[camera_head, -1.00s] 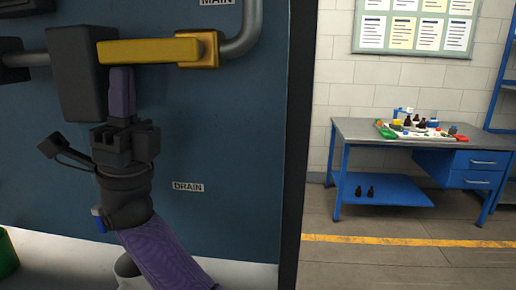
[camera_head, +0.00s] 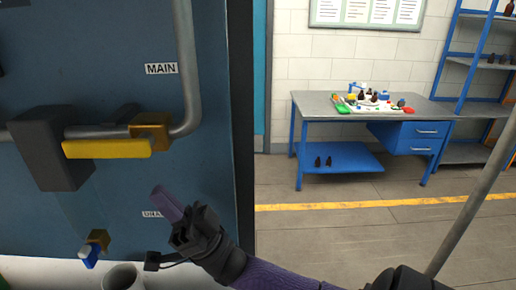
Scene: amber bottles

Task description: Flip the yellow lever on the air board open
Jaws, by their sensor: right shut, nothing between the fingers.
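The yellow lever (camera_head: 107,148) is a flat bar lying nearly horizontal on the dark blue air board (camera_head: 105,80). It runs along the grey pipe, from a dark grey block (camera_head: 50,150) at its left to a brass-coloured fitting (camera_head: 151,130) at its right. The MAIN label (camera_head: 161,69) is above it. My right gripper (camera_head: 163,196) is shut and empty, its purple fingertips pointing up and left. It is below and right of the lever, apart from it in the picture, and partly covers the DRAIN label (camera_head: 150,214). My left gripper is not in view.
A small blue-handled valve (camera_head: 89,256) sits low on the board, left of my right gripper. A vertical grey pipe (camera_head: 186,70) rises to the right of the lever. A workbench (camera_head: 320,105) with bottles stands far behind at the right, with open floor before it.

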